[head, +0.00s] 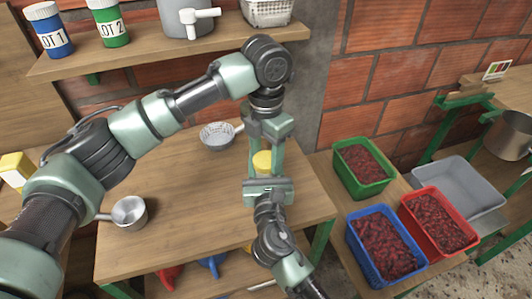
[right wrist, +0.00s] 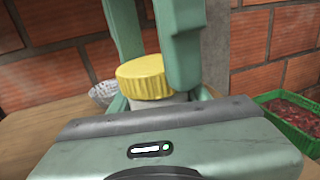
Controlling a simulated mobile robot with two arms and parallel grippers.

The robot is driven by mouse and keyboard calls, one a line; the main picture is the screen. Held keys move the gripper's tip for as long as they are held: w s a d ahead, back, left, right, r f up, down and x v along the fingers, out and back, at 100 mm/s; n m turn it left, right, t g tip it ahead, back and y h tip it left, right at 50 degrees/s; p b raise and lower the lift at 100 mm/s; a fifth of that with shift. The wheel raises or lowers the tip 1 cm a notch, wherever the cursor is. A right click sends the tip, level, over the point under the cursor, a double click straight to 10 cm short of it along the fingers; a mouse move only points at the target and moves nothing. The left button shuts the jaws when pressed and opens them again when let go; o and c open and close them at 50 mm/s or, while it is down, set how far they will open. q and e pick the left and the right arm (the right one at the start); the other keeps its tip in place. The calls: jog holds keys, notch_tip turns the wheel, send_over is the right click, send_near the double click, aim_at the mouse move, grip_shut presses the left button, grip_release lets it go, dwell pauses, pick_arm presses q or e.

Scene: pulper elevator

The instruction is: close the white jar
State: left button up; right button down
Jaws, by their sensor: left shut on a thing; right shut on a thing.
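The white jar (right wrist: 172,99) stands upright on the wooden table, mostly hidden by my grippers. Its yellow lid (head: 262,162) sits at the jar's top and also shows in the right wrist view (right wrist: 145,78). I cannot tell whether the lid is fully tightened. My left gripper (head: 264,152) comes down from above, its fingers shut on the lid from both sides. My right gripper (head: 264,178) reaches in from the front, below the lid, and is shut on the jar body. Its contact with the jar is largely hidden.
A colander (head: 217,135) and a small saucepan (head: 129,211) stand on the table (head: 175,180), left of the jar. Green (head: 362,166), blue (head: 386,244) and red (head: 439,221) crates of red cherries and a grey tub (head: 459,183) stand right. A shelf (head: 150,54) with containers runs above.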

pick_arm(q)
jog(key=o, duration=1.3)
jog(key=shift+c, duration=0.2)
jog(key=shift+r, duration=2.3)
jog(key=shift+c, duration=0.3)
